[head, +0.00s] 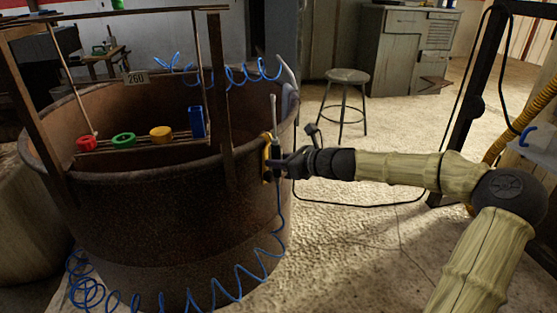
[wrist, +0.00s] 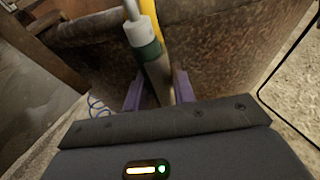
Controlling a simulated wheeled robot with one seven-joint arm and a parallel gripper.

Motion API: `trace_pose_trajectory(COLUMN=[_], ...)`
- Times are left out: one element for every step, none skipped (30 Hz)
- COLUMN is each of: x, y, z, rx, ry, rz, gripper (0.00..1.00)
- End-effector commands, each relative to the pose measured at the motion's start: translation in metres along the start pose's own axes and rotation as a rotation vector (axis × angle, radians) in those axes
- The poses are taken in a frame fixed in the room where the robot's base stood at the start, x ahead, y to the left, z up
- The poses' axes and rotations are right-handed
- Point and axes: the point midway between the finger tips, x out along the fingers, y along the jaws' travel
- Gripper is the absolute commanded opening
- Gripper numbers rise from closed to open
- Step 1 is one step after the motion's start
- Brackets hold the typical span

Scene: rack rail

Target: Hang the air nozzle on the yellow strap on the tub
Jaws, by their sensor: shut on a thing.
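The air nozzle (head: 274,112) is upright at the right side of the rusty tub (head: 150,215), its thin tip pointing up. In the wrist view the nozzle (wrist: 145,38) has a grey top, a green band and a grey body. My gripper (head: 276,168) is shut on it, and in the wrist view the purple fingers of my gripper (wrist: 158,90) flank its body. The yellow strap (head: 266,152) is on the tub's outer wall just behind the nozzle. In the wrist view the strap (wrist: 152,14) is partly hidden by the nozzle. I cannot tell whether they touch.
A blue coiled hose (head: 215,292) runs from below the nozzle along the floor. A wooden frame (head: 222,90) stands over the tub, with red, green and yellow rings and a blue block on its rail. A stool (head: 346,78) stands behind. Floor right of the tub is mostly clear.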

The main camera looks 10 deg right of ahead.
Motion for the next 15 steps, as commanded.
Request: trace_pose_trajectory(x=[0.0000,0.0000,0.0000,0.0000,0.0000,-0.0001,-0.0001,-0.0001,-0.0001,-0.0001,-0.0001,-0.0001,-0.0001,-0.0001,-0.0001], y=[0.0001,0.0001,0.0001,0.0001,0.0001,0.0001,0.0001,0.0001,0.0001,0.0001,0.0001,0.0000,0.0000,0.0001,0.0000], z=[0.0006,0.0007,0.0007,0.0008,0.0008,0.0008,0.0008,0.0007,0.0007,0.0007,0.0006,0.0006,0.0006,0.0005,0.0005], rx=[0.000,-0.001,-0.001,-0.001,-0.001,-0.001,-0.001,-0.001,-0.001,-0.001,0.000,0.000,0.000,0.000,0.000], ry=[-0.001,-0.001,-0.001,-0.001,-0.001,-0.001,-0.001,-0.001,-0.001,-0.001,-0.001,-0.001,-0.001,-0.001,-0.001], rz=[0.000,0.000,0.000,0.000,0.000,0.000,0.000,0.000,0.000,0.000,0.000,0.000,0.000,0.000,0.000], gripper=[0.15,0.15,0.15,0.15,0.15,0.32,0.38,0.43,0.51,0.51,0.51,0.51,0.51,0.51,0.51])
